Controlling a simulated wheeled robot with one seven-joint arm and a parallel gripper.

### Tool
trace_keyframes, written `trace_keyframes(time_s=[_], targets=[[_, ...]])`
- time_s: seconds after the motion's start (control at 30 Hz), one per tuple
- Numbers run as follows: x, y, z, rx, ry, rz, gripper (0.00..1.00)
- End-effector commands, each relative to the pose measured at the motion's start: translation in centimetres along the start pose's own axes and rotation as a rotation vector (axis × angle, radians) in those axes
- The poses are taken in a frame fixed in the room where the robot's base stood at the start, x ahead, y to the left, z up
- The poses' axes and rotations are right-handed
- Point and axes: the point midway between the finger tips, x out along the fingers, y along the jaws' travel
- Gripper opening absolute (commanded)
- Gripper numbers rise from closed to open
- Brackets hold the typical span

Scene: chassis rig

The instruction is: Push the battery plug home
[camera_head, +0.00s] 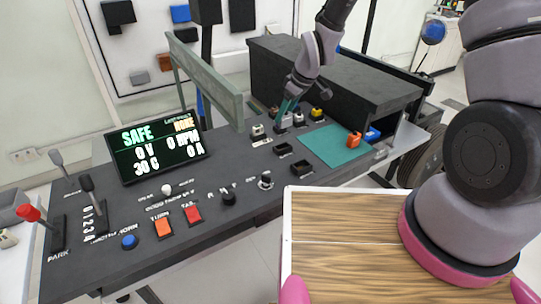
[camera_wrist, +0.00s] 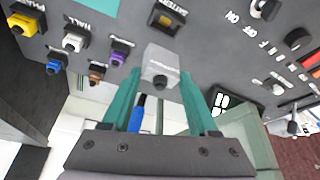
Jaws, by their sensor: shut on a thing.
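In the wrist view my gripper (camera_wrist: 162,80) has its two teal fingers shut on a pale grey block (camera_wrist: 160,57) with a dark round stub facing the camera. The block stands over the dark panel; I cannot tell how far it is seated or whether it touches. A socket with an orange inside (camera_wrist: 167,18), beside a partly readable "BATTERY" label, lies just beyond the block. In the head view my gripper (camera_head: 285,110) reaches down at the panel's far edge, and its fingers largely hide what they hold.
White (camera_wrist: 72,42), purple (camera_wrist: 118,60), blue (camera_wrist: 54,67) and yellow (camera_wrist: 20,25) plugs stand close by on the panel. An orange object (camera_head: 354,139) sits on the green mat (camera_head: 330,150). A dark box (camera_head: 330,75) stands behind. The display (camera_head: 155,145) reads SAFE.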

Motion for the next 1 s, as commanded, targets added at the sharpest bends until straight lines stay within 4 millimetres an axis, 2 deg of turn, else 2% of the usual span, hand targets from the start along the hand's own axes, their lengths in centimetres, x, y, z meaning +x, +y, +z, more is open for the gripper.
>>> trace_keyframes(time_s=[0.2, 0.47, 0.63, 0.73, 1.0], targets=[[3.4, 0.0, 1.6, 0.012, -0.004, 0.001, 0.03], [6.0, 0.0, 2.6, 0.01, -0.002, 0.002, 0.03], [8.4, 0.0, 3.6, 0.011, -0.003, 0.001, 0.03], [9.1, 0.0, 3.8, 0.009, -0.001, 0.003, 0.03], [9.1, 0.0, 3.8, 0.008, 0.0, 0.004, 0.03]])
